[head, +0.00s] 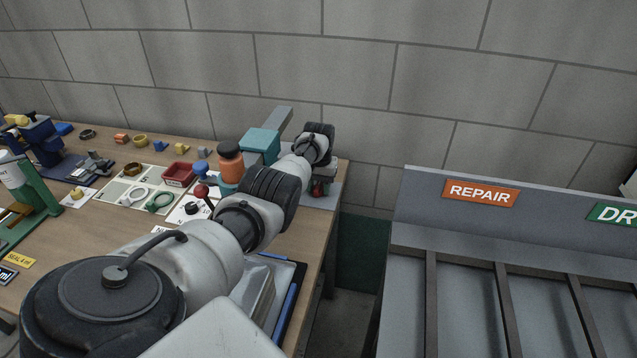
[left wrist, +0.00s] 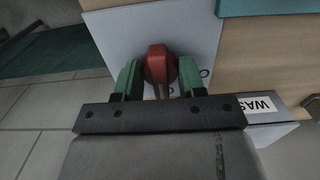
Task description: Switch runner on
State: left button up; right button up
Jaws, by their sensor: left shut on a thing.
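A red switch knob (left wrist: 160,62) stands on a pale plate (left wrist: 195,25) in the left wrist view. My left gripper (left wrist: 160,76) has its two green fingers on either side of the knob and is shut on it. In the head view my left arm reaches across the bench, and a bit of red (head: 318,188) shows under the wrist at the bench's right end. The wrist hides most of the plate there. My right gripper is not in view.
A teal block (head: 262,144) and an orange jar (head: 231,163) stand left of the wrist. Another red-knobbed lever (head: 201,191) and several small parts lie on the wooden bench (head: 110,215). A grey rack with a REPAIR sign (head: 481,193) stands at right, across a floor gap.

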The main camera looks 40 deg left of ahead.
aim_at(318, 185)
pick_arm(q)
jog(key=o, duration=0.9)
notch_tip(318, 185, up, 6)
jog(key=p, duration=0.2)
jog(key=shift+r+p, duration=0.15)
jog(key=shift+p, duration=0.2)
notch_tip(318, 185, up, 4)
jog(key=shift+r, duration=0.25)
